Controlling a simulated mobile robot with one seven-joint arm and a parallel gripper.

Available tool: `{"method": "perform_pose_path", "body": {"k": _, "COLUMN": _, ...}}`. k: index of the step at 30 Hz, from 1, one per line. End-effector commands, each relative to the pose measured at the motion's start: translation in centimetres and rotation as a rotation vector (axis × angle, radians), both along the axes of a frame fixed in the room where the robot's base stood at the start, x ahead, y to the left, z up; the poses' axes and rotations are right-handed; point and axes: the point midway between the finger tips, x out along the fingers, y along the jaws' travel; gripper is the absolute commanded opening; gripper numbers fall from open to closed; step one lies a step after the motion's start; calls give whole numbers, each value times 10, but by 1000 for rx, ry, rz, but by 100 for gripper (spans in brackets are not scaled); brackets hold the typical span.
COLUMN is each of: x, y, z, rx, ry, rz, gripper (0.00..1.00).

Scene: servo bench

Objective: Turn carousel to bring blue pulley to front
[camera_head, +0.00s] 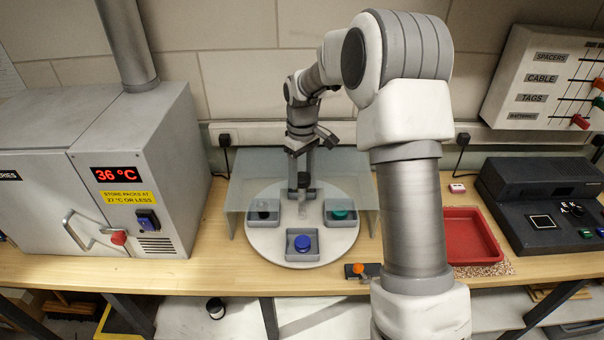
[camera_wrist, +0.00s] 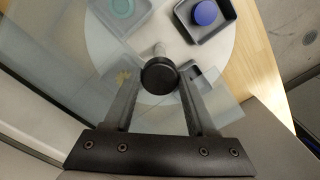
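The white round carousel (camera_head: 262,238) lies on the bench and carries grey trays at its near, left, right and far sides. The blue pulley (camera_head: 302,242) sits in the near tray, on the side facing my head camera; it also shows at the top of the wrist view (camera_wrist: 205,13). A teal part (camera_head: 340,213) is in the right tray and a black part (camera_head: 264,213) in the left one. The far tray is partly hidden. My gripper (camera_head: 303,172) is over the carousel's middle. Its fingers stand apart on either side of the black knob (camera_wrist: 158,76); contact is unclear.
A clear guard (camera_head: 238,190) stands around the carousel's sides and back, close to my gripper. A grey oven-like cabinet (camera_head: 130,170) stands left. A red tray (camera_head: 470,235) and a black device (camera_head: 540,205) are right. A small orange-knobbed block (camera_head: 362,270) lies at the bench's front edge.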

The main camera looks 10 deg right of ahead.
Motion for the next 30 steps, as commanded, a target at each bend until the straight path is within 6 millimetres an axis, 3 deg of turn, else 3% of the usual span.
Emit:
{"method": "perform_pose_path", "body": {"k": 1, "x": 0, "y": 0, "z": 1, "rx": 0, "ry": -2, "rz": 0, "gripper": 65}}
{"method": "perform_pose_path", "body": {"k": 5, "x": 0, "y": 0, "z": 1, "rx": 0, "ry": -1, "rz": -1, "gripper": 87}}
{"method": "perform_pose_path", "body": {"k": 17, "x": 1, "y": 0, "z": 8, "rx": 0, "ry": -2, "rz": -1, "gripper": 87}}
{"method": "perform_pose_path", "body": {"k": 23, "x": 1, "y": 0, "z": 44, "rx": 1, "ry": -7, "rz": -2, "gripper": 87}}
{"method": "perform_pose_path", "body": {"k": 30, "x": 1, "y": 0, "z": 105, "rx": -1, "ry": -6, "rz": -1, "gripper": 87}}
